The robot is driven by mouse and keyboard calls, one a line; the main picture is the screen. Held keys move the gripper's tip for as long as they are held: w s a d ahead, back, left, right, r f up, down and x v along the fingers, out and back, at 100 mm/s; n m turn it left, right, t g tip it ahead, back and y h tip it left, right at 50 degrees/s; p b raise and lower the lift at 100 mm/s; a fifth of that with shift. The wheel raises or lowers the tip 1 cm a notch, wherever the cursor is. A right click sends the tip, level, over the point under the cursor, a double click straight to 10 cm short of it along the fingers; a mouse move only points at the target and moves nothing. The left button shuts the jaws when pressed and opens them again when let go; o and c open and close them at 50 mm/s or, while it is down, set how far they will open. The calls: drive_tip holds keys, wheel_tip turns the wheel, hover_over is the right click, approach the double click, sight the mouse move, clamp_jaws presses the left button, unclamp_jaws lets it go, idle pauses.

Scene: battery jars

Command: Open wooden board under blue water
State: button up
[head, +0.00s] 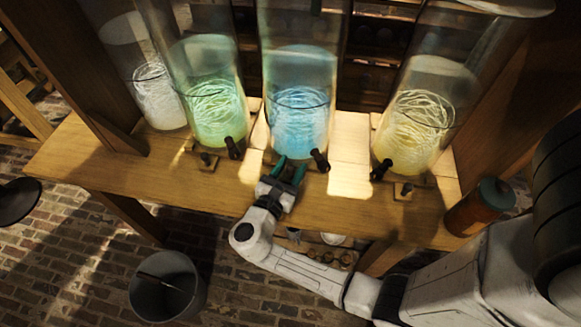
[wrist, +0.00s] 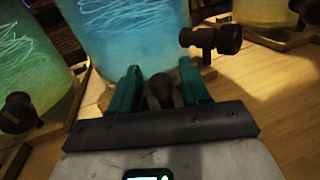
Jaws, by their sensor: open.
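A tall glass jar of blue water (head: 300,115) stands at the middle of the wooden bench; it also shows in the wrist view (wrist: 125,35). A dark tap (head: 319,160) sticks out low on its right side. My gripper (head: 287,170) is at the foot of this jar, its teal fingers pointing at it. In the wrist view the gripper (wrist: 160,85) is open, with a dark round knob (wrist: 161,88) between its fingers. I cannot tell whether the fingers touch the knob. The wooden board under the blue jar is mostly hidden by my gripper.
A green jar (head: 215,110) stands to the left and a yellow jar (head: 415,125) to the right, each with a tap and a knobbed board. An orange canister (head: 478,207) stands at the bench's right end. A grey bucket (head: 167,287) is on the brick floor.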

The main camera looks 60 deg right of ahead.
drive_tip(key=shift+c, duration=0.2)
clamp_jaws()
idle(0.3)
